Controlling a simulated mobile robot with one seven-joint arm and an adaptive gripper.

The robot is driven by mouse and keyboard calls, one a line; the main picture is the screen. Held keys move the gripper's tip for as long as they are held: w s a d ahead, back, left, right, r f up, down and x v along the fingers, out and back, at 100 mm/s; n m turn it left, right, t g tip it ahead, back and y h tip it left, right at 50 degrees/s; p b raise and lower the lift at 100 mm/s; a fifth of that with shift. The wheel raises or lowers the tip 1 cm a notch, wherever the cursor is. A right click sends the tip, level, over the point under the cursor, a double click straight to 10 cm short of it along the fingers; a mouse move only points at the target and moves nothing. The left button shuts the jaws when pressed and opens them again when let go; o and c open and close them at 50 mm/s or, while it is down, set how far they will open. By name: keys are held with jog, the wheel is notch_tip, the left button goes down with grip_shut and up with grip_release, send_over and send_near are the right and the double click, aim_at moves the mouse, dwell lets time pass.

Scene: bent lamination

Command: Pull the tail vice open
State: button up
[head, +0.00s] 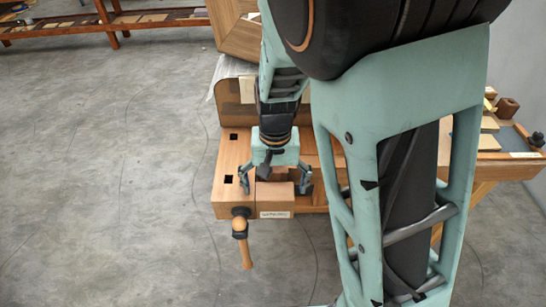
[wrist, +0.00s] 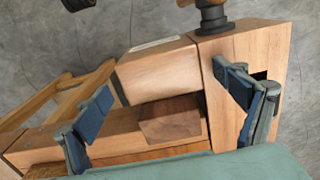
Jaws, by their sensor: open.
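The tail vice is at the near end of the wooden bench in the head view. Its pale wooden jaw block (head: 275,203) has a white label on the front, and also shows in the wrist view (wrist: 155,72). The vice handle (head: 243,243), a dark collar with a wooden bar, hangs left of the label; the wrist view shows its dark screw collar (wrist: 212,16) at the top. My gripper (head: 273,186) is open above the vice, fingers spread on either side of the block. In the wrist view, my gripper (wrist: 161,88) appears empty; contact cannot be told.
A darker wood piece (wrist: 170,119) lies beside the jaw block. The bench top (head: 228,158) has square holes. A curved wooden form (head: 228,92) stands behind. A tray with small blocks (head: 508,138) is at right. Grey floor (head: 110,170) is clear at left.

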aim_at(275, 199)
jog(key=shift+s+d+f, duration=0.1)
jog(key=shift+s+d, duration=0.1)
jog(key=shift+s, duration=0.05)
jog(key=c, duration=1.8)
jog(key=shift+s, duration=0.1)
jog(key=shift+s+a+f+p, duration=0.15)
jog(key=shift+s+p, duration=0.25)
jog(key=shift+s, duration=0.9)
jog(key=o, duration=1.4)
jog(key=shift+c, duration=0.2)
jog(key=o, duration=0.4)
jog(key=shift+w+a, duration=0.2)
jog(key=shift+w, duration=0.05)
jog(key=shift+o, duration=0.2)
jog(key=shift+d, duration=0.1)
jog(key=shift+w+r, duration=0.15)
jog(key=shift+r, duration=0.05)
